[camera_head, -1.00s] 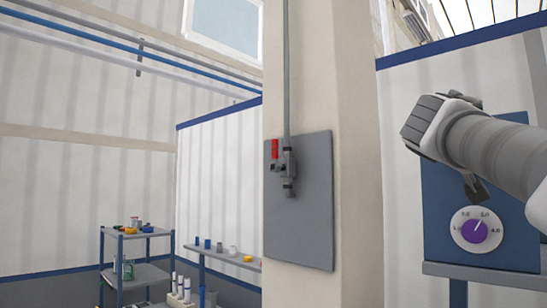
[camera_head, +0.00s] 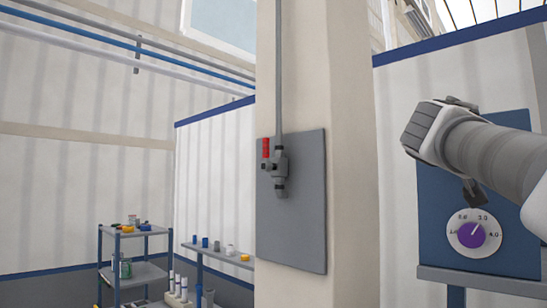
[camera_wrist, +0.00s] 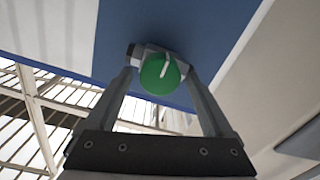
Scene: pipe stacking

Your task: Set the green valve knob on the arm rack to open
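The round green valve knob (camera_wrist: 156,82) with a pale pointer line shows in the wrist view, on a dark mount against the blue panel. My gripper (camera_wrist: 158,66) has its two fingers apart, one on each side of the knob; I cannot tell whether they touch it. In the head view my arm reaches in from the right in front of the blue panel (camera_head: 437,225) and hides the green knob. My gripper is mostly hidden there too.
A purple dial (camera_head: 471,235) with numbers sits low on the same panel, below my arm. A grey plate (camera_head: 300,215) with a red-handled valve (camera_head: 266,148) is on a pillar to the left. A shelf (camera_head: 137,274) with small items stands further back.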

